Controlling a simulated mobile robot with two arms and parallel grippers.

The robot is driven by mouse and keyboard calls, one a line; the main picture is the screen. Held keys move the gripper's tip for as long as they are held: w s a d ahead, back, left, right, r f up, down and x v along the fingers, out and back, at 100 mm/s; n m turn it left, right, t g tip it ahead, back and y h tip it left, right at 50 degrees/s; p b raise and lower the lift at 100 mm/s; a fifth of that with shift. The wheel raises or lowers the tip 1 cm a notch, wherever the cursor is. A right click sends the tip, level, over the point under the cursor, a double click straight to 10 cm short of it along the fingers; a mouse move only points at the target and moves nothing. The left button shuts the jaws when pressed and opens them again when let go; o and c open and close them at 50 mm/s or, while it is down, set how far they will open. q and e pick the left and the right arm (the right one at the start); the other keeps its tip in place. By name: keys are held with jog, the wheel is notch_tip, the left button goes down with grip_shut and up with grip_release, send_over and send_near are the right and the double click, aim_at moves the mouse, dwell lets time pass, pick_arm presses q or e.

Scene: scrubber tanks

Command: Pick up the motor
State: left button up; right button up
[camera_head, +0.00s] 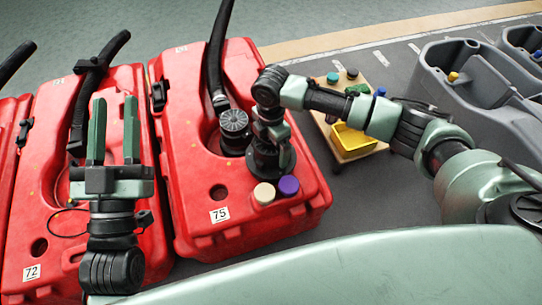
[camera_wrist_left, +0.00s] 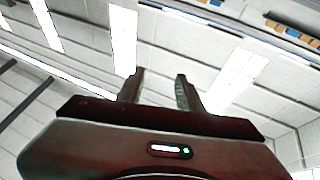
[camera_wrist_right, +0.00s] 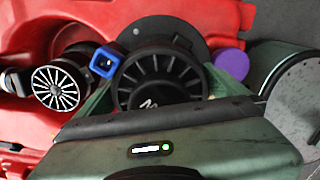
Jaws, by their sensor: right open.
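The motor (camera_wrist_right: 158,82), a black round body with a finned top, sits on the red tank marked 75 (camera_head: 220,180). In the right wrist view it lies between my right gripper's (camera_wrist_right: 155,92) fingers, with a blue connector (camera_wrist_right: 107,61) beside its top. In the head view my right gripper (camera_head: 272,145) points down over the motor and partly hides it. The right gripper is open around the motor; I cannot tell whether the fingers touch it. My left gripper (camera_head: 113,128) is open and empty, pointing up in front of the tank marked 72 (camera_head: 50,215).
A finned round cap (camera_head: 233,122) with a black hose (camera_head: 217,50) stands left of the motor. A cream cap (camera_head: 264,193) and a purple cap (camera_head: 288,185) lie in front. A small cart (camera_head: 352,150) with a yellow bin (camera_head: 352,138) and grey tanks (camera_head: 470,85) stand right.

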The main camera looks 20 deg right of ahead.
notch_tip(320, 180, down, 2)
jog(key=shift+f+b, duration=0.1)
jog(key=shift+b, duration=0.2)
jog(key=c, duration=1.6)
pick_arm(q)
jog(key=s+r+t, duration=0.1)
jog(key=r, duration=0.1)
jog(key=s+r+t, duration=0.1)
jog(key=shift+s+a+r+t+h, duration=0.1)
jog(key=shift+s+r+t+h, duration=0.05)
jog(key=shift+r+t+h, duration=0.2)
pick_arm(e)
jog(key=shift+w, duration=0.1)
jog(key=shift+c, duration=1.4)
jog(key=shift+r, duration=0.2)
